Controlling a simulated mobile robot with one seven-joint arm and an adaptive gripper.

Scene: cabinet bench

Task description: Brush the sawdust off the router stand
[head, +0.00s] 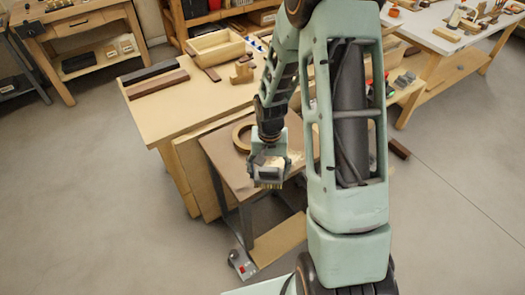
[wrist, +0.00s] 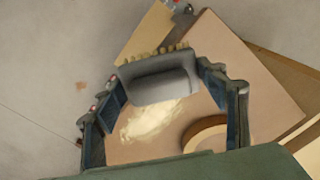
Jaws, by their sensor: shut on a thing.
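The router stand (head: 225,162) is a small brown-topped table with dark legs beside the workbench. My gripper (head: 268,168) is over the front part of the stand. It is shut on a grey brush (wrist: 160,82) with tan bristles, which show below the gripper (head: 268,185). I cannot tell whether the bristles touch the top.
The workbench (head: 150,120) behind holds dark wood strips (head: 158,84), an open wooden tray (head: 215,48) and small parts. A red-and-grey object (head: 242,264) is on the floor by the stand, near a low board (head: 280,240). The floor at left is clear.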

